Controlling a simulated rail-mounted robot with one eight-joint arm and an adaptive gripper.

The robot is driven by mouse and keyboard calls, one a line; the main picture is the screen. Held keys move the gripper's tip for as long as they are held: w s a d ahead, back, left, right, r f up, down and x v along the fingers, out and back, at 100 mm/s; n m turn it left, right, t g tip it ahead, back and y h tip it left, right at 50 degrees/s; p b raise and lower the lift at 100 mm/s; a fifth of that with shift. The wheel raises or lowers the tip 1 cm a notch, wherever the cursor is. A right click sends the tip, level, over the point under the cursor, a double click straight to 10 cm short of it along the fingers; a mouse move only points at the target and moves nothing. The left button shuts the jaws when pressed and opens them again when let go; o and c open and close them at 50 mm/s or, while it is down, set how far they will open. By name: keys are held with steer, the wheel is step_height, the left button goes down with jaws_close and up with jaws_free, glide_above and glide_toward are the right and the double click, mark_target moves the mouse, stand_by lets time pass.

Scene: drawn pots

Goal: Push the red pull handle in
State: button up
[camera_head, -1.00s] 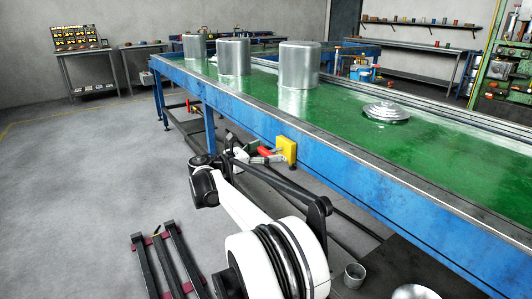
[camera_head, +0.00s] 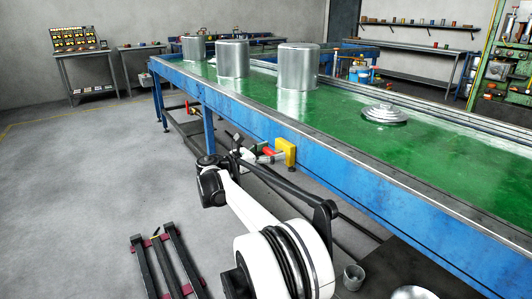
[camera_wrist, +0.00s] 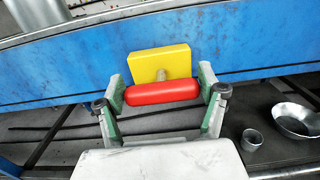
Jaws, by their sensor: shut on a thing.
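The red pull handle (camera_wrist: 162,92) lies crosswise in the wrist view, on a short metal stem in front of a yellow block (camera_wrist: 160,64). The block is fixed to the blue side of the conveyor table. A short length of stem shows between handle and block. My gripper (camera_wrist: 161,95) has one finger at each end of the handle and is shut on it. In the head view the handle (camera_head: 268,151) is small and partly covered by my gripper, left of the yellow block (camera_head: 289,152).
The blue conveyor table (camera_head: 400,190) runs above my arm. Metal pots (camera_head: 298,66) and a lid (camera_head: 385,113) stand on its green top. A metal cup (camera_head: 353,277) and a bowl are below at the right. A dark rack (camera_head: 165,262) lies on the floor at left.

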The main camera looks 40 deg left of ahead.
steer(key=o, duration=1.3)
steer(key=shift+w, duration=0.15)
steer(key=o, duration=0.4)
steer(key=shift+w+d, duration=0.1)
steer(key=shift+c, duration=0.2)
steer(key=v, duration=1.2)
steer(key=shift+r, duration=0.1)
